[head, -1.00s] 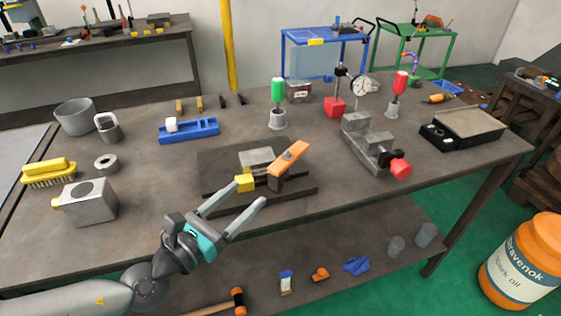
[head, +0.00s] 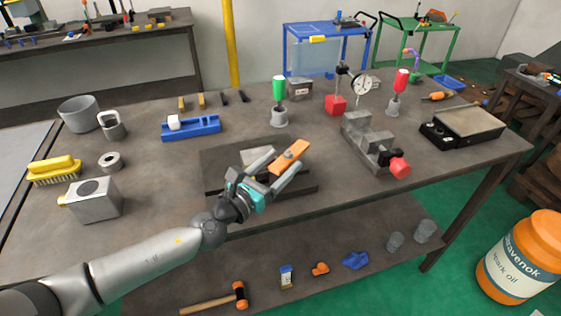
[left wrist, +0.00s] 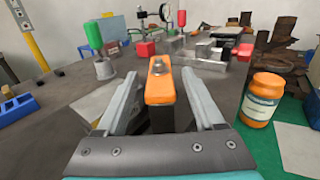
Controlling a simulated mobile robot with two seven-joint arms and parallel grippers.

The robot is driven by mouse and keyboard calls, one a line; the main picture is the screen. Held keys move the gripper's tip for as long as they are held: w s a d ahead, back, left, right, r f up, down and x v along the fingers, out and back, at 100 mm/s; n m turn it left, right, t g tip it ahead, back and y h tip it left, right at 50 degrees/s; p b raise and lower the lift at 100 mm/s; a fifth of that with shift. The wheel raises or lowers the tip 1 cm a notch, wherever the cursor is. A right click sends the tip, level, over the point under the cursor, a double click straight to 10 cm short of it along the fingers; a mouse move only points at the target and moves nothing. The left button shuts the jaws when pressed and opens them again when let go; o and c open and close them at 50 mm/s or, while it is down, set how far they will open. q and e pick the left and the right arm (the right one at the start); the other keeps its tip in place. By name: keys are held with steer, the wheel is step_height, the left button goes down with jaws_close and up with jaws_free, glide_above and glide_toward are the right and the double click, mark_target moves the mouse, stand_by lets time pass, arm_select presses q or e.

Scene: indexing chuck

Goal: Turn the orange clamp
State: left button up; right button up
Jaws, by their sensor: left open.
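The orange clamp (head: 289,157) sits on a dark fixture plate (head: 222,160) at the middle of the workbench, slanting up to the right in the head view. My left gripper (head: 282,168) is open, with its fingers around the clamp. In the left wrist view the clamp (left wrist: 161,82) stands between the two spread fingers, and gaps show on both sides. A grey block (head: 257,158) on the plate is partly hidden behind the gripper. My right gripper is not in view.
A grey vise (head: 366,140) with a red knob stands to the right of the plate. A blue tray (head: 192,128), a green-handled tool (head: 279,100) and a metal block (head: 95,200) stand around it. An orange drum (head: 523,258) stands on the floor at right.

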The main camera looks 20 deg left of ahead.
arm_select(q)
steer(key=shift+w+d, duration=0.1)
steer(key=shift+w, duration=0.1)
jaws_close()
stand_by(0.6)
stand_by(0.8)
